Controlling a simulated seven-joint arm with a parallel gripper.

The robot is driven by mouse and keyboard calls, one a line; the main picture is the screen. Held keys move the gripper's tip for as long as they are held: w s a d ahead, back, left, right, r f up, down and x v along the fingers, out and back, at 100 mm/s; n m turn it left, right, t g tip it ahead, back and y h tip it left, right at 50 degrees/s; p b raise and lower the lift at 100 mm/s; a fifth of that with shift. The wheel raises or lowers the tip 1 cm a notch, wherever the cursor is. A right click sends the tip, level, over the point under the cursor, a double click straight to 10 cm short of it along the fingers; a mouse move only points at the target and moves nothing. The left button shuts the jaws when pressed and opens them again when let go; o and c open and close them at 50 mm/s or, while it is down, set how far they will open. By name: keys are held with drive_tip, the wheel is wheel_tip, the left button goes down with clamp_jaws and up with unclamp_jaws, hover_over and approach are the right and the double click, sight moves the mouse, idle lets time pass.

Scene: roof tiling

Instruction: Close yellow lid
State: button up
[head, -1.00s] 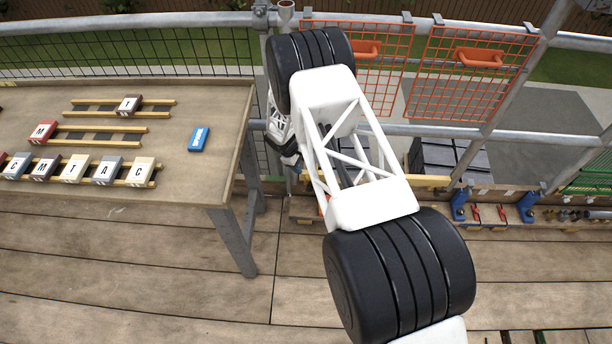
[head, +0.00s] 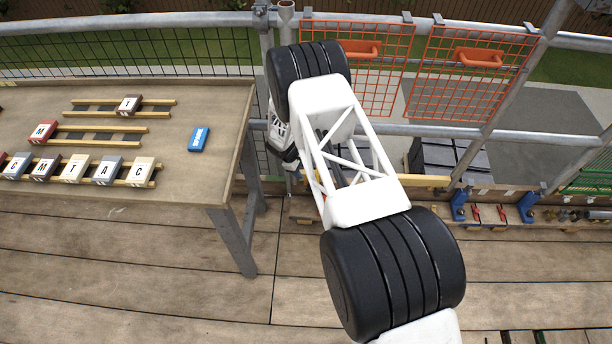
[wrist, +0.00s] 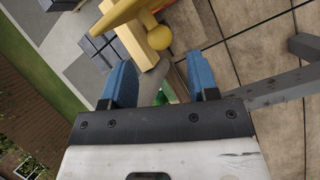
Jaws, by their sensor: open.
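A yellow piece (wrist: 137,42) shows at the top of the wrist view, just beyond my fingertips. A mustard-yellow bar (wrist: 120,14) and a round yellow knob (wrist: 186,39) show beside it. I cannot tell which of these is the lid, or how far open it stands. In the head view a yellow edge (head: 428,181) shows right of my arm, which hides what lies behind it. My gripper (wrist: 159,62) has two blue fingers spread apart with nothing held between them. In the head view the gripper is mostly hidden behind my arm.
A table (head: 215,180) with lettered tiles on wooden battens and a blue block (head: 198,139) stands at the left. Orange mesh panels (head: 470,80) hang on the railing. A low shelf (head: 490,212) with blue brackets runs right. Dark stacked slabs (head: 450,158) lie behind.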

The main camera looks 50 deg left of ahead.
drive_tip(key=shift+x, duration=2.5)
clamp_jaws()
